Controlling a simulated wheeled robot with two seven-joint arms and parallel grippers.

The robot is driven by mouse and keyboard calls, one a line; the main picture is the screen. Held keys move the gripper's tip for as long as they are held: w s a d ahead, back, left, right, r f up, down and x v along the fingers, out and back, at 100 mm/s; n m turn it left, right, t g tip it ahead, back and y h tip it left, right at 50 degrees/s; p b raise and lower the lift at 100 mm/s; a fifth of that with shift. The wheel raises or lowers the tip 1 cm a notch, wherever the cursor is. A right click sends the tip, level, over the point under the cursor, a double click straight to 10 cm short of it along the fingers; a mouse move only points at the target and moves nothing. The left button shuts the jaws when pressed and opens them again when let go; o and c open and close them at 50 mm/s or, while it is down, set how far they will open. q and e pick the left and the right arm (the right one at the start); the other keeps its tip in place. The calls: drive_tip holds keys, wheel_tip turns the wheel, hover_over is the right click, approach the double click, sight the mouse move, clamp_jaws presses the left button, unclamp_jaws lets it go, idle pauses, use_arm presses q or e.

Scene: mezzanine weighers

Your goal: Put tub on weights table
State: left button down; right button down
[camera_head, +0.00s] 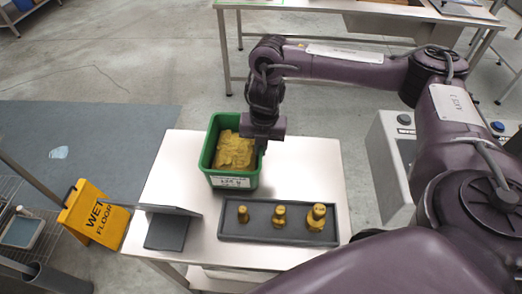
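A green tub (222,181) with a yellow-brown filling and a white label stands on the pale weights table (180,160), toward its back left. A dark tray (262,233) with several brass weights lies in front of it on the same table. My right gripper (262,146) points down at the tub's right rim. Its fingers are mostly hidden by its own body and the rim, so I cannot tell whether they grip the rim. My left gripper is not in view.
A dark angled stand (168,226) is at the table's front left corner. A yellow wet-floor sign (94,215) stands on the floor to the left. A grey machine (390,165) stands close to the right. Another table (300,4) is at the back. The table's right side behind the tray is clear.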

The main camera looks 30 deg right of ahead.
drive_tip(key=shift+f, duration=0.7)
drive_tip(key=shift+f, duration=0.1)
drive_tip(key=c, duration=1.7)
unclamp_jaws()
drive_tip(key=shift+c, duration=0.2)
drive_tip(key=shift+o, duration=0.6)
wheel_tip(320, 180, up, 12)
drive_tip(key=p, duration=0.3)
drive_tip(key=shift+s+d+p, duration=0.2)
drive_tip(key=shift+d+p, duration=0.1)
drive_tip(key=shift+d, duration=0.05)
